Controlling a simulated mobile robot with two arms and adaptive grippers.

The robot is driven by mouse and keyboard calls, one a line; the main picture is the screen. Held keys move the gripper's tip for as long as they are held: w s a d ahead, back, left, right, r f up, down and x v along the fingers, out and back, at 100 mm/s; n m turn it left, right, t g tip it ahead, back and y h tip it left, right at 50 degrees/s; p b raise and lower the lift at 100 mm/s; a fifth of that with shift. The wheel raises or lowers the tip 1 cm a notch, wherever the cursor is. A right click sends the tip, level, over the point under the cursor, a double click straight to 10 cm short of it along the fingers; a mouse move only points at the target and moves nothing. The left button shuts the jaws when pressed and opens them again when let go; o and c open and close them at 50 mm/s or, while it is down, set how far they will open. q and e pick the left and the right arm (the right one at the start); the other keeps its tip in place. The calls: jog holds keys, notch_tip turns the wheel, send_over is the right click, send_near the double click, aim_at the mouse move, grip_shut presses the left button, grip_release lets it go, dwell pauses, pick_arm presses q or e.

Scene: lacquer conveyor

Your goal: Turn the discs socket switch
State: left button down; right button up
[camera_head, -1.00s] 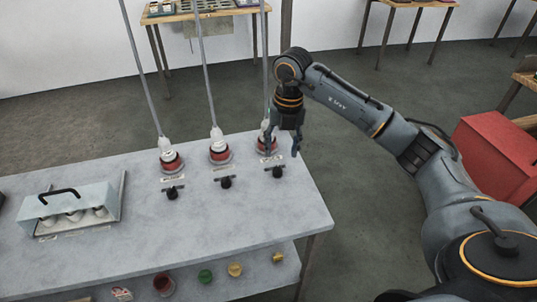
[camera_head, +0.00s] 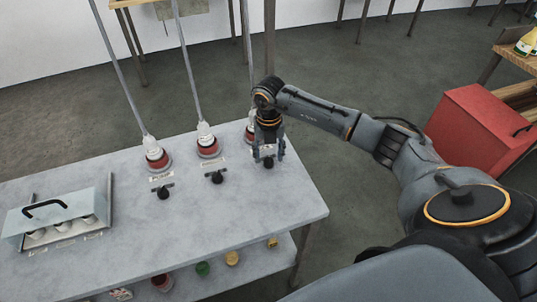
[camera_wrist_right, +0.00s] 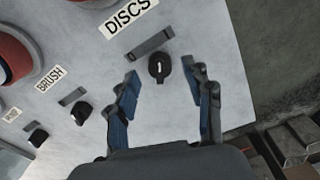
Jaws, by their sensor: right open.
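The discs switch is a black knob with a white mark (camera_wrist_right: 159,68), beside the "DISCS" label (camera_wrist_right: 130,14) in the right wrist view. In the head view the knob (camera_head: 268,164) sits at the right end of the row on the grey table. My right gripper (camera_wrist_right: 160,88) is open, its two fingers on either side of the knob in the picture. In the head view my right gripper (camera_head: 268,156) is directly over it, fingers pointing down. I see no contact. The red discs socket (camera_head: 251,134) is partly hidden behind my gripper. My left gripper is not in view.
The brush switch (camera_head: 217,177) and another black switch (camera_head: 166,192) stand to the left, each below a red socket with a plug. A pale box with a black handle (camera_head: 60,208) sits at the table's left. The table's right edge is close to the discs switch.

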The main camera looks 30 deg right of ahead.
jog(key=shift+f, duration=0.85)
jog(key=shift+c, duration=0.4)
grip_shut()
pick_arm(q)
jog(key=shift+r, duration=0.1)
